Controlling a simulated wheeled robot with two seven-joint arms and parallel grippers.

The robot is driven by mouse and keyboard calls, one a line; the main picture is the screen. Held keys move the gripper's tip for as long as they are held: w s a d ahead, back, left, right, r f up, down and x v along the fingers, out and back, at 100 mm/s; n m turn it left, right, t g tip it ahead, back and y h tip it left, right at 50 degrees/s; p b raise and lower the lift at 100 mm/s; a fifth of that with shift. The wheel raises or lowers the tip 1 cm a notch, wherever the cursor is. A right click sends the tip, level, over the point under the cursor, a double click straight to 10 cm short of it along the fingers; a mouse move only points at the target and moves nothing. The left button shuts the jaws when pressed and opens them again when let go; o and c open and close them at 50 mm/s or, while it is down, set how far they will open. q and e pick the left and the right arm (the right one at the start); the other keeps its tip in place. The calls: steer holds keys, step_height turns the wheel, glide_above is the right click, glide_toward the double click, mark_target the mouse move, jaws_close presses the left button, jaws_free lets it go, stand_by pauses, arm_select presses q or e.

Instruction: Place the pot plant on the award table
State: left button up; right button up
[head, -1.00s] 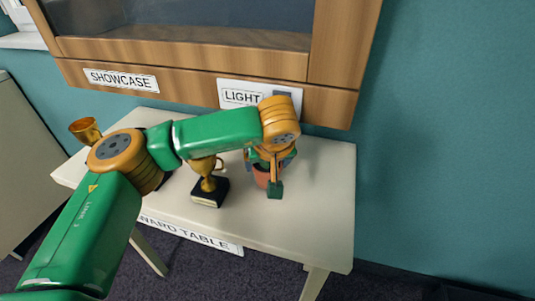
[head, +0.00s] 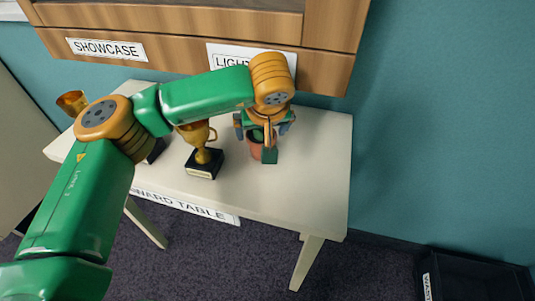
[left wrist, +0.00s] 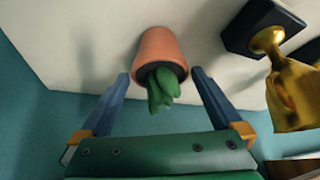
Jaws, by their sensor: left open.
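The pot plant, a terracotta pot (head: 255,150) with green leaves, stands on the award table (head: 310,180), right of a gold trophy. It also shows in the left wrist view (left wrist: 160,50), its leaves pointing toward my gripper. My left gripper (head: 266,148) is open at the plant. In the left wrist view its two blue fingers (left wrist: 161,82) are on either side of the leaves and rim, with small gaps to the pot. The arm partly hides the pot in the head view. My right gripper is in no view.
A gold trophy on a black base (head: 204,162) stands close left of the pot. Another gold cup (head: 72,102) is at the table's far left. The showcase (head: 200,20) overhangs behind. The table's right end is clear. A black crate (head: 475,275) is on the floor, lower right.

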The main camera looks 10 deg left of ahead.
arm_select(q)
steer(key=s+d+b, duration=0.1)
steer(key=s, duration=0.2)
steer(key=s+d, duration=0.2)
steer(key=s, duration=0.2)
steer(key=s+d+r+b, duration=0.1)
steer(key=s, duration=0.2)
steer(key=shift+s+d+b, duration=0.3)
steer(key=shift+s+d, duration=0.05)
steer(key=shift+s, duration=0.05)
steer(key=shift+s+d, duration=0.15)
steer(key=shift+s, duration=0.3)
